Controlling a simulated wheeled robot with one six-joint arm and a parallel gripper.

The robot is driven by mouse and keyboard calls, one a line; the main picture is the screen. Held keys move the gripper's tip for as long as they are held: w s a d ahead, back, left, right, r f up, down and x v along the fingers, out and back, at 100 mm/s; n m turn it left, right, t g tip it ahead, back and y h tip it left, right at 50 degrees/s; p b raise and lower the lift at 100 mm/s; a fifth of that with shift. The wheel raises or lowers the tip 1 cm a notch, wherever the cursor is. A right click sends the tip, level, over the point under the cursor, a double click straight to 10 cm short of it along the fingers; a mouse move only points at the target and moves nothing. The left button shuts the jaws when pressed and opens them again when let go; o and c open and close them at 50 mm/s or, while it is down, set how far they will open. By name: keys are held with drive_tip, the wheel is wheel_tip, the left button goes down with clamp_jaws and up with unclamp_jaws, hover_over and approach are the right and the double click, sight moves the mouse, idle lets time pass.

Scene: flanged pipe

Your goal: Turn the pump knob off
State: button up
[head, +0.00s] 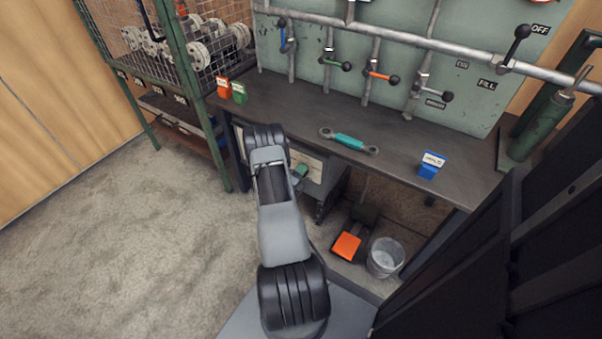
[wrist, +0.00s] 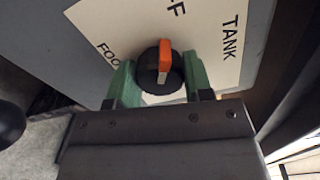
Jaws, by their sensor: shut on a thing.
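The pump knob (wrist: 150,75) is round and black, with a bar across it that is orange at the upper end and whitish at the lower end. It sits on a cream label plate (wrist: 215,75). The orange end points up in the wrist view, roughly toward a partly cut-off word ending in F. "TANK" is to the right and a word starting "FOO" to the left. My gripper (wrist: 158,70) has its green fingers on both sides of the knob, shut on it. In the head view my arm hides the knob, and the plate (head: 308,162) shows only partly under the bench.
The dark bench (head: 290,115) above holds a teal wrench-like tool (head: 348,141), a blue box (head: 431,166), and red and green boxes. A valve panel (head: 395,60) stands behind. A bucket (head: 385,257) and orange pedal (head: 346,246) are on the floor below. Open floor lies left.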

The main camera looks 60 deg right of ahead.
drive_tip(key=o, duration=0.7)
drive_tip(key=shift+a, duration=0.1)
drive_tip(key=shift+c, duration=0.2)
drive_tip(key=shift+o, duration=1.3)
drive_tip(key=a+p, duration=0.3)
drive_tip(key=a, duration=1)
drive_tip(key=shift+a, duration=0.35)
